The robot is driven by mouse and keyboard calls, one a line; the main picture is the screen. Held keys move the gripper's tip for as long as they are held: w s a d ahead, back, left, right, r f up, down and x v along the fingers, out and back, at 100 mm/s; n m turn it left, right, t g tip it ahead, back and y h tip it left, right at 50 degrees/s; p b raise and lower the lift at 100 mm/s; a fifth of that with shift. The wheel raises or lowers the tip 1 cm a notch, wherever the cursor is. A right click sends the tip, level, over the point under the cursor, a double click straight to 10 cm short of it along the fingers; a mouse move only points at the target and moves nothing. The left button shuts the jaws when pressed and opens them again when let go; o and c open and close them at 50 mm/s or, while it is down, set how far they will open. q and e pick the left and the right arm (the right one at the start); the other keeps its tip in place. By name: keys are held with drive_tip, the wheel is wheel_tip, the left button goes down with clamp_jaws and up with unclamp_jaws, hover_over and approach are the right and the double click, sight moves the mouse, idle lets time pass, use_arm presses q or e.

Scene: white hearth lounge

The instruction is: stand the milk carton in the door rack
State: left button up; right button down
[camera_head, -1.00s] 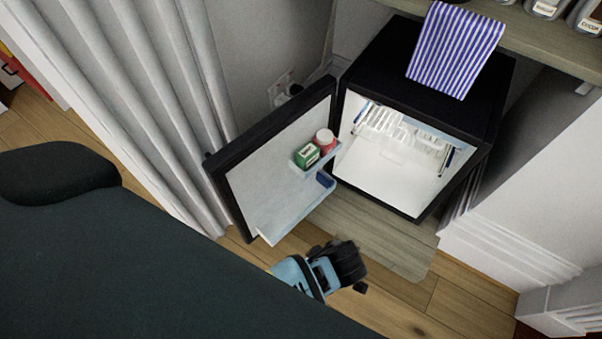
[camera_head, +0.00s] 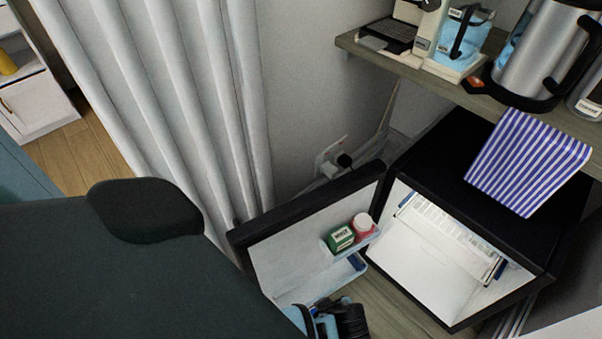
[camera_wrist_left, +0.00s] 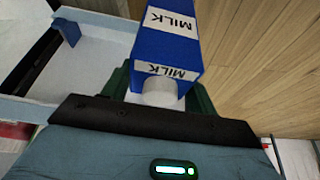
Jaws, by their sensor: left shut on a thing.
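The milk carton (camera_wrist_left: 175,45) is blue with white MILK labels and a white cap facing the left wrist camera. My left gripper (camera_wrist_left: 160,95) is shut on it, with a dark green finger on each side. In the head view my left gripper (camera_head: 340,322) is at the bottom edge, in front of the open fridge door's lower part; the carton is hard to make out there. The lower door rack (camera_head: 332,284) is pale and has a blue piece at its right end. In the wrist view a rack (camera_wrist_left: 95,37) lies left of the carton, apart from it. My right gripper is not in view.
A green box (camera_head: 341,238) and a red jar with a white lid (camera_head: 362,224) stand on the upper door shelf. The fridge (camera_head: 448,150) is open, with a striped cloth (camera_head: 527,163) on top. A shelf (camera_head: 425,75) with appliances is above. A curtain (camera_head: 190,90) hangs left.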

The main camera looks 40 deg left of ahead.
use_arm(q)
drive_tip(key=w+a+b, duration=0.1)
drive_tip(key=w+a, duration=0.3)
drive_tip(key=a, duration=0.9)
wheel_tip(320, 180, down, 7)
drive_tip(key=d+b, duration=0.1)
drive_tip(key=b, duration=0.2)
drive_tip(key=shift+s, duration=0.15)
drive_tip(key=shift+f, duration=0.15)
drive_tip(key=o, duration=1.3)
drive_tip(key=shift+c, duration=0.2)
drive_tip(key=o, duration=0.3)
